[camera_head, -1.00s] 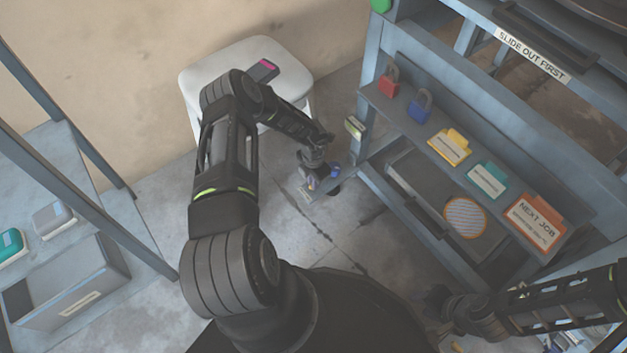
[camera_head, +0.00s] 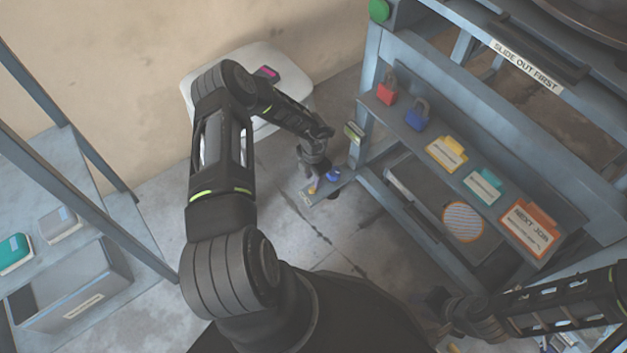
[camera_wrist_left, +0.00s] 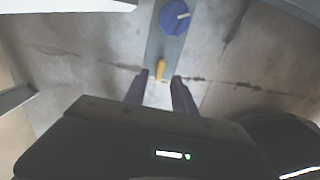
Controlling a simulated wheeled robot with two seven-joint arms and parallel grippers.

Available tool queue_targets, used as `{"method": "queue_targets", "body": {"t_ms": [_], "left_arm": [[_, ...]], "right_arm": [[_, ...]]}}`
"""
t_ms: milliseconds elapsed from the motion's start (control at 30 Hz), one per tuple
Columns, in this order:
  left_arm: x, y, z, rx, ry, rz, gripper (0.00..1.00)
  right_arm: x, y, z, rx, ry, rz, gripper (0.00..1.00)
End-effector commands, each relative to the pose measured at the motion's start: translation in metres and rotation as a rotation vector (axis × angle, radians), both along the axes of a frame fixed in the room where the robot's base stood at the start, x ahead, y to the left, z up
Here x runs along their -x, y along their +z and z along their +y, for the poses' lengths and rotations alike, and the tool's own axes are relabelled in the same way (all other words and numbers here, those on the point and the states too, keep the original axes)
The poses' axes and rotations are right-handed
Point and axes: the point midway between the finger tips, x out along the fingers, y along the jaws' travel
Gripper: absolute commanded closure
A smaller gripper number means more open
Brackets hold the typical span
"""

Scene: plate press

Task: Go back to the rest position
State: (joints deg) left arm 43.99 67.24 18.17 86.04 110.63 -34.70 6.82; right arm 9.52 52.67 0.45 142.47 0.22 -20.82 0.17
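My left gripper (camera_head: 312,178) hangs beside the press frame, above a narrow grey ledge with a blue round knob (camera_head: 333,174) and a small yellow part. In the left wrist view its two fingers (camera_wrist_left: 160,93) are apart with nothing held. The yellow part (camera_wrist_left: 160,69) lies beyond the fingertips, in line with the gap, and the blue knob (camera_wrist_left: 175,17) is farther up. My right gripper (camera_head: 440,300) is low at the right, dark and partly hidden; its fingers cannot be made out.
The blue-grey press frame (camera_head: 372,60) holds a shelf with a red padlock (camera_head: 386,92), a blue padlock (camera_head: 417,118) and several coloured tags. A white stool (camera_head: 290,68) stands behind my left arm. A rack (camera_head: 95,190) is at the left. Floor between is clear.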

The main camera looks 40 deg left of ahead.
Motion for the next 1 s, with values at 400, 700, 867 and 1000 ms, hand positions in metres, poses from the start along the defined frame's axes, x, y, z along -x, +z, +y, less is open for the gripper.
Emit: {"method": "queue_targets", "body": {"t_ms": [400,700,867,1000], "left_arm": [[0.000,0.027,0.000,0.001,0.001,0.001,0.68],[0.000,0.027,0.000,0.000,0.001,0.001,0.68],[-0.002,0.027,0.001,-0.003,-0.018,-0.010,0.68],[-0.004,0.024,0.002,-0.037,-0.132,-0.036,0.68]], "right_arm": [[0.003,0.010,0.003,-0.005,0.008,0.005,0.64],[0.003,0.010,0.003,-0.005,0.008,0.005,0.64],[0.003,0.010,0.003,-0.005,0.008,0.005,0.64],[0.003,0.010,0.003,-0.005,0.008,0.005,0.64]]}}
